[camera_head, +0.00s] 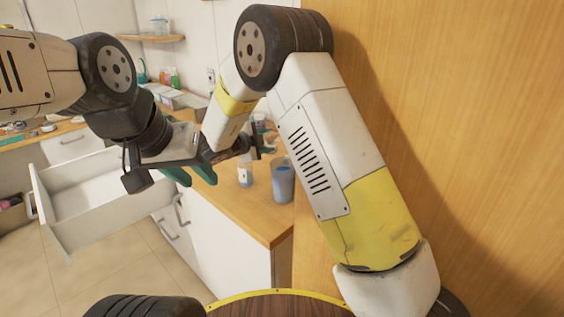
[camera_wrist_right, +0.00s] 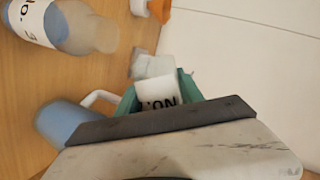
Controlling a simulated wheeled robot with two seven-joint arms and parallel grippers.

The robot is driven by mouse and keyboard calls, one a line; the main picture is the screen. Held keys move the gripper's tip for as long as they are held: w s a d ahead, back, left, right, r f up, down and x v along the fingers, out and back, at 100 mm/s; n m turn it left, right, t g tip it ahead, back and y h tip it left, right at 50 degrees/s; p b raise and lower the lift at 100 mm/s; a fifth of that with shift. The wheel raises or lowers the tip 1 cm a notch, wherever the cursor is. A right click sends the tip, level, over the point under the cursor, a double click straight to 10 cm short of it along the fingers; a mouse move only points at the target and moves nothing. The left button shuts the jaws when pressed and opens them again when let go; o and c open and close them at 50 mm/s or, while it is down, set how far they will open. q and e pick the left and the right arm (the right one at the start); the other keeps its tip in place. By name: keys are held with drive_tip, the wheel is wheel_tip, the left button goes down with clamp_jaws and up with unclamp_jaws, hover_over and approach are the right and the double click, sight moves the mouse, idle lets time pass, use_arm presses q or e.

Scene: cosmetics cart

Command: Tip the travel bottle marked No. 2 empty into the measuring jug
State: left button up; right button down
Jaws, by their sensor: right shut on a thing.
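In the head view, the right gripper (camera_head: 258,147) is small and partly hidden by my arm, just above the counter. The blue measuring jug (camera_head: 283,182) stands on the counter near its front edge; it also shows beside the gripper in the right wrist view (camera_wrist_right: 62,122). A second clear bottle (camera_head: 245,174) with blue contents stands left of the jug; its label (camera_wrist_right: 30,18) is partly cut off. My left gripper (camera_head: 191,175) is open and empty.
The wooden counter (camera_head: 262,222) ends at a front edge above white drawers. An open white drawer (camera_head: 95,195) juts out at left. A tall wooden panel (camera_head: 470,110) borders the right side. An orange item (camera_wrist_right: 160,9) lies beyond the held bottle.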

drive_tip(key=shift+s+d+f+n, duration=0.15)
drive_tip(key=shift+f+n, duration=0.25)
drive_tip(key=shift+f, duration=0.1)
drive_tip(key=shift+s+d+r+n+g+h, duration=0.2)
drive_tip(key=shift+r+n+g, duration=0.15)
drive_tip(key=shift+r, duration=0.15)
drive_tip(key=shift+s+d+r+n+g+h, duration=0.1)
drive_tip(key=shift+r+n+g+h, duration=0.2)
drive_tip(key=shift+r, duration=0.2)
drive_tip(key=shift+s+d+f+n+g+b, duration=0.1)
drive_tip(key=shift+f+n+g+b, duration=0.15)
drive_tip(key=shift+f+n+b, duration=0.15)
drive_tip(key=shift+f+n, duration=0.25)
drive_tip(key=shift+f, duration=0.1)
drive_tip(key=n+g+h, duration=0.1)
drive_tip(key=w+r+n+g+h, duration=0.1)
drive_tip(key=n, duration=0.1)
drive_tip(key=shift+a+b, duration=0.35)
drive_tip(key=shift+a, duration=0.05)
drive_tip(key=shift+f+n+g+h, duration=0.55)
drive_tip(key=shift+f+n, duration=0.25)
drive_tip(key=shift+f, duration=0.8)
